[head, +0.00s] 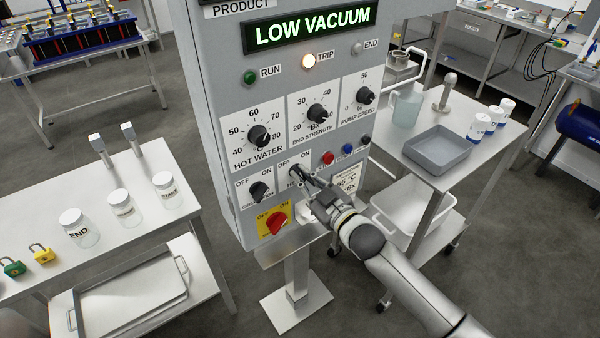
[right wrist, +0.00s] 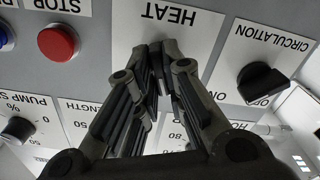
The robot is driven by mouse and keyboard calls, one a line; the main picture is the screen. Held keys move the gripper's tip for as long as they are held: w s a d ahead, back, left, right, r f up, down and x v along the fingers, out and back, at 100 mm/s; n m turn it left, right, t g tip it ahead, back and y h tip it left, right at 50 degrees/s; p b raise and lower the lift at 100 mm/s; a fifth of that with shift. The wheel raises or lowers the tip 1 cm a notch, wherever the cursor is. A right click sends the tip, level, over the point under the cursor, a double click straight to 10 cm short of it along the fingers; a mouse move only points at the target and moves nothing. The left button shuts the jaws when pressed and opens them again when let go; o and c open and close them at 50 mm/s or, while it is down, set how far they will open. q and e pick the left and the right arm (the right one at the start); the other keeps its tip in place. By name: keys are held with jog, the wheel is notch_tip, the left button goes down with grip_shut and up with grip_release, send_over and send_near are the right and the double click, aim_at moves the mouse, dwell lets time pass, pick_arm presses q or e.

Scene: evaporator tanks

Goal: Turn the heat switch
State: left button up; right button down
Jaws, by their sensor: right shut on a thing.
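The grey control panel (head: 222,120) stands in the middle of the head view. The heat switch (head: 295,171) is a small dark knob on a white OFF/ON plate, right of the circulation switch (head: 261,191). My right gripper (head: 301,178) reaches it from the lower right and is shut on it. In the right wrist view the fingers (right wrist: 162,60) meet just below the HEAT label (right wrist: 172,14) and hide most of the knob, so its angle cannot be told. The circulation switch also shows there (right wrist: 262,82). My left gripper is not in view.
A red switch (head: 277,224) on a yellow plate sits below. The red stop button (head: 328,157) and other buttons are close on the right. The display (head: 313,27) reads LOW VACUUM and the TRIP lamp (head: 308,61) glows. Steel tables (head: 190,211) flank the panel.

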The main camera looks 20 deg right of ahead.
jog(key=shift+f+n, duration=0.1)
jog(key=shift+n, duration=1.5)
jog(key=shift+n, duration=0.6)
jog(key=c, duration=1.4)
grip_release()
jog(key=shift+c, duration=0.2)
